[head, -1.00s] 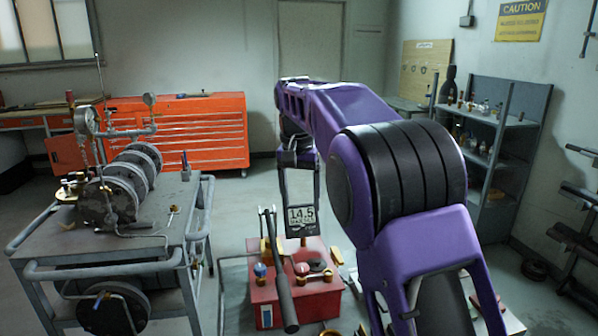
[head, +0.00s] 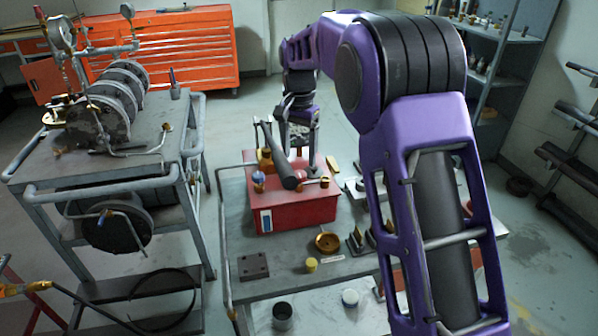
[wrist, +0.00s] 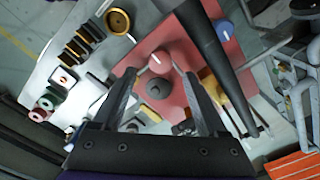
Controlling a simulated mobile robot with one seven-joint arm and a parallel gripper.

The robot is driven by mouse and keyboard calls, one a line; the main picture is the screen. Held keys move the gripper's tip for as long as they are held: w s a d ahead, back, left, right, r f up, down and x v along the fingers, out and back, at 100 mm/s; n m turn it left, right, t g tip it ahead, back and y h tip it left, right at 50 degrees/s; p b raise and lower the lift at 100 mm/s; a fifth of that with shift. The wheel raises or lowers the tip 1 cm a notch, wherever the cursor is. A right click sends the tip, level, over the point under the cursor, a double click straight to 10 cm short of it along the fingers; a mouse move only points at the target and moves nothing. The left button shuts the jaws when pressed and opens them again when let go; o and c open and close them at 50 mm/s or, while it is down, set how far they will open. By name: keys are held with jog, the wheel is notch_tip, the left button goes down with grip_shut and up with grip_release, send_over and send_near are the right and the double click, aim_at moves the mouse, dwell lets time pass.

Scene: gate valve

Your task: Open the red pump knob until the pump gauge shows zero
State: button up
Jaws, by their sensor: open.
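The red pump box (head: 290,213) stands on the grey table in the head view. Its red knob (wrist: 160,64), with a white mark on top, lies between my open gripper's (wrist: 157,72) fingertips in the wrist view. I cannot tell if the fingers touch it. A blue knob (wrist: 223,29) sits beyond the lever (wrist: 216,58). A dark round cap (wrist: 155,89) sits nearer my palm. No gauge reading is legible now.
The black lever runs close beside my right finger in the wrist view. A brass ring (head: 327,242), a yellow cap (head: 311,265) and a dark block (head: 253,267) lie on the table. A steel cart (head: 190,152) with a cylinder assembly stands at the left.

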aim_at(299, 173)
notch_tip(299, 173, down, 5)
jog(key=shift+f, duration=0.1)
dwell(0.3)
grip_shut()
